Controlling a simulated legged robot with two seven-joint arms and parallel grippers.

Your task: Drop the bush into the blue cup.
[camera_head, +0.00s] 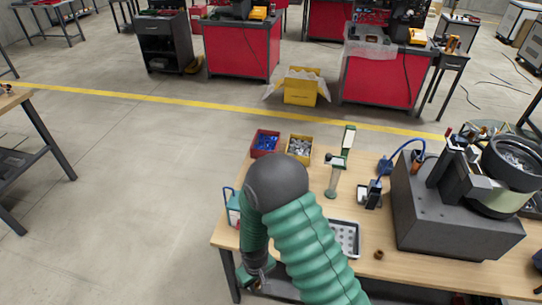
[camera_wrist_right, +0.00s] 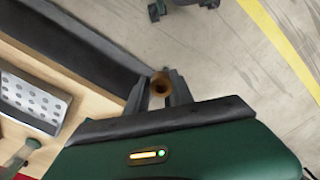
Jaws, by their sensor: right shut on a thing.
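My right gripper (camera_wrist_right: 159,92) is shut on a brown, ring-shaped bush (camera_wrist_right: 160,83), whose open end faces the wrist camera. In the head view my right arm comes up from the bottom and folds down, with the dark gripper (camera_head: 262,281) low near the table's left edge. The held bush cannot be made out there. Another small brown bush (camera_head: 379,254) lies on the table at the right of the arm. I cannot pick out a blue cup with certainty. My left gripper is not in view.
The wooden table (camera_head: 400,275) carries a red bin of blue parts (camera_head: 265,142), a yellow bin (camera_head: 299,147), a tray with holes (camera_head: 346,236), a green upright stand (camera_head: 337,170) and a dark bowl feeder (camera_head: 455,215). Open floor (camera_head: 120,200) lies left of the table.

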